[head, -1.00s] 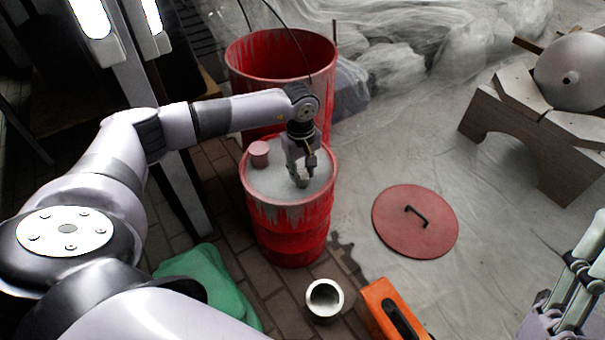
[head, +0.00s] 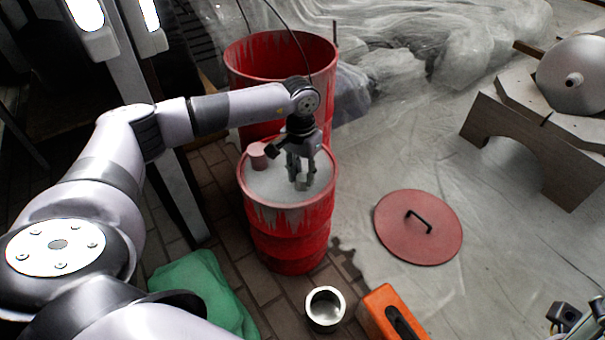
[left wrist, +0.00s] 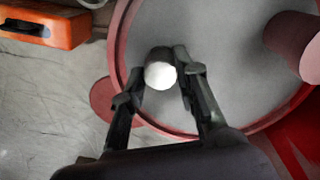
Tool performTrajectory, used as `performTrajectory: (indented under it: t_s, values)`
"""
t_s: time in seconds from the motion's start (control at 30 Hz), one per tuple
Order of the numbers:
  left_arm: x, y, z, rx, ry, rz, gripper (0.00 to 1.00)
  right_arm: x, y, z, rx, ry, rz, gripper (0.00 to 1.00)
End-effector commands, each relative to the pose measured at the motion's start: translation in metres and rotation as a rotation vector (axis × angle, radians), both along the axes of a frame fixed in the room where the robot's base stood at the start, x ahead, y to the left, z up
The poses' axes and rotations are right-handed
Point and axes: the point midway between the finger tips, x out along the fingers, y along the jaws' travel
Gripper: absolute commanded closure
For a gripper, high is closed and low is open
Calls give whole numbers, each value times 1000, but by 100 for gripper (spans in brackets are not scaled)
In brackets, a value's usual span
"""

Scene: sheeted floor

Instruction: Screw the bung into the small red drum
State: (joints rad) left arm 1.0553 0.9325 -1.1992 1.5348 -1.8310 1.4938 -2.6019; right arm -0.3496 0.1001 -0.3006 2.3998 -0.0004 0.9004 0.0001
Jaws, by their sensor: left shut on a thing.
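The small red drum (head: 290,240) stands upright with a grey, paint-worn top and a red rim. My left gripper (head: 301,183) points down at the front right part of that top. In the left wrist view, my left gripper (left wrist: 160,82) is shut on the bung (left wrist: 160,75), a small round piece with a bright white face between the fingertips. The fingers hide the bung in the head view. I cannot tell whether it sits in the drum's hole, which is hidden. My right gripper (head: 570,318) shows only partly at the lower right corner.
A pink cylinder (head: 258,155) stands on the drum top near its left rim, close to my gripper. A larger open red drum (head: 262,90) stands behind. A red lid (head: 418,228), an orange case (head: 390,312), a metal cup (head: 325,308) and green cloth (head: 205,290) lie around.

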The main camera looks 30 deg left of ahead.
Motion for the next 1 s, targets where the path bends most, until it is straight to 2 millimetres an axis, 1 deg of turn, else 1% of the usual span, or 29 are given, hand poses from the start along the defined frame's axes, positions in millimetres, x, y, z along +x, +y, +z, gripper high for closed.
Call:
performTrajectory:
  t_s: [0.1, 0.13, 0.47, 0.67, 0.77, 1.0]
  values:
    - [0, 0, 0, -1, 0, 1, 100, 0, 0, 0, 0, 0, 0, 60]
    - [0, 0, 0, -1, 0, 2, 70, 0, 0, 0, 0, 0, 0, 60]
    - [0, 0, 0, 0, 0, 3, 49, 0, 0, 0, 0, 1, 0, 60]
    - [0, 0, 0, 0, 0, 4, 49, 0, 0, 0, 0, 1, 0, 60]
    - [0, 0, 0, 0, 0, 4, 55, 0, 0, 0, 0, 1, 0, 60]
    - [0, 0, 0, 0, 0, 4, 55, 0, 0, 0, 0, 1, 0, 60]
